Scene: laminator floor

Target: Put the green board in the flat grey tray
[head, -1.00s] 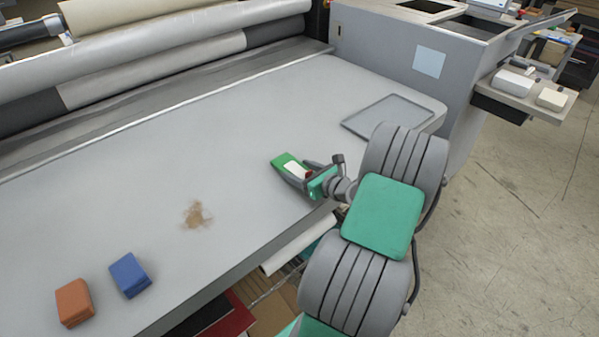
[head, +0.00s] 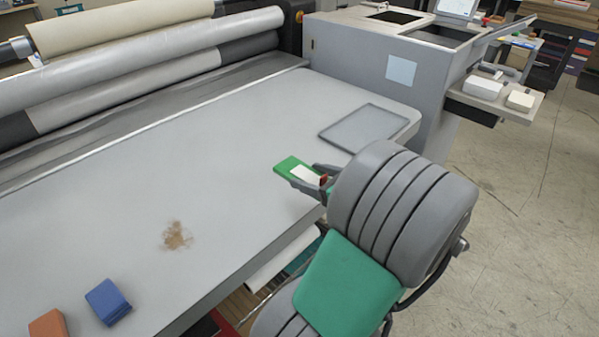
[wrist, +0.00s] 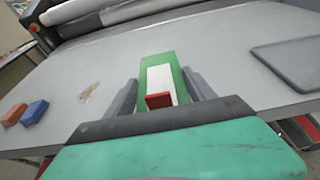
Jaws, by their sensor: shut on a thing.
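The green board (head: 287,164) has a white patch and a small red piece on it. My gripper (head: 309,176) is shut on it near the front edge of the table, and the board's far end sticks out beyond the fingers. In the wrist view the green board (wrist: 158,68) lies between the two grey fingers of my gripper (wrist: 168,97). The flat grey tray (head: 328,136) lies on the table to the right of and beyond the board. It looks empty. It also shows in the wrist view (wrist: 262,60) at the right. The board is apart from the tray.
An orange block (head: 48,324) and a blue block (head: 107,300) stand at the table's near left. A brown smudge (head: 176,236) marks the grey table (head: 200,190). Large rollers (head: 150,75) run along the back. A grey machine housing (head: 355,60) rises behind the tray.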

